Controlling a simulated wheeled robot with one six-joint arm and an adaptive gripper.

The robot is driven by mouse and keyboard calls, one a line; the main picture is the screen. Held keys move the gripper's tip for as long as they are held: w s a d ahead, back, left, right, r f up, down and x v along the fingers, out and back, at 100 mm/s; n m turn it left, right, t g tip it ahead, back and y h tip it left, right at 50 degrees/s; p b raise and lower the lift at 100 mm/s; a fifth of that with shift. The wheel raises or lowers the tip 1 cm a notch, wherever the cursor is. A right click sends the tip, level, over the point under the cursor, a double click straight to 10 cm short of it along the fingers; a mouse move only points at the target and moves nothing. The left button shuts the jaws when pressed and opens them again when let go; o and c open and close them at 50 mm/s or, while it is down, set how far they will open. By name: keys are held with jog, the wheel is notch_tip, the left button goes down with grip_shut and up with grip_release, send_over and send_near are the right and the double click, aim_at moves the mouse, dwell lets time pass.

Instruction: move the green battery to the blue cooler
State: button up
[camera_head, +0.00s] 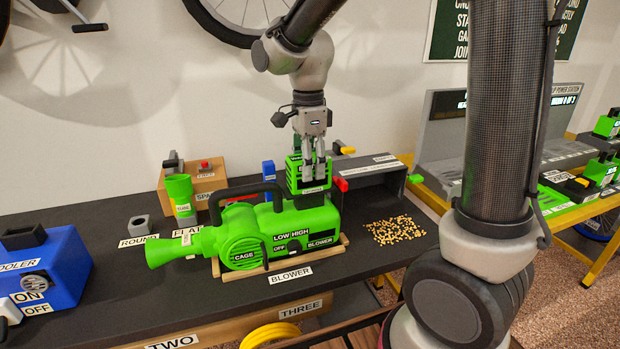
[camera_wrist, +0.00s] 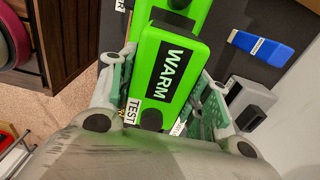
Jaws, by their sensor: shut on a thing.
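The green battery (camera_head: 294,174) is upright above the rear end of the green blower (camera_head: 262,232). I cannot tell whether it still touches the blower. My gripper (camera_head: 314,168) points down and is shut on the battery. In the wrist view the battery (camera_wrist: 172,62) lies between the two fingers, with labels reading WARM and TEST. The blue cooler (camera_head: 62,258) is at the far left of the bench, partly cut off by the picture edge, with ON and OFF labels beside its dial.
The dark bench (camera_head: 130,290) has some free room between cooler and blower. A green flashlight-like tool (camera_head: 180,193) and a small grey block (camera_head: 139,225) stand behind. Spilled pellets (camera_head: 395,230) lie right of the blower. A power station (camera_head: 440,125) stands at the right.

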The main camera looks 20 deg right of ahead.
jog(key=shift+r, duration=0.45)
jog(key=shift+r, duration=2.15)
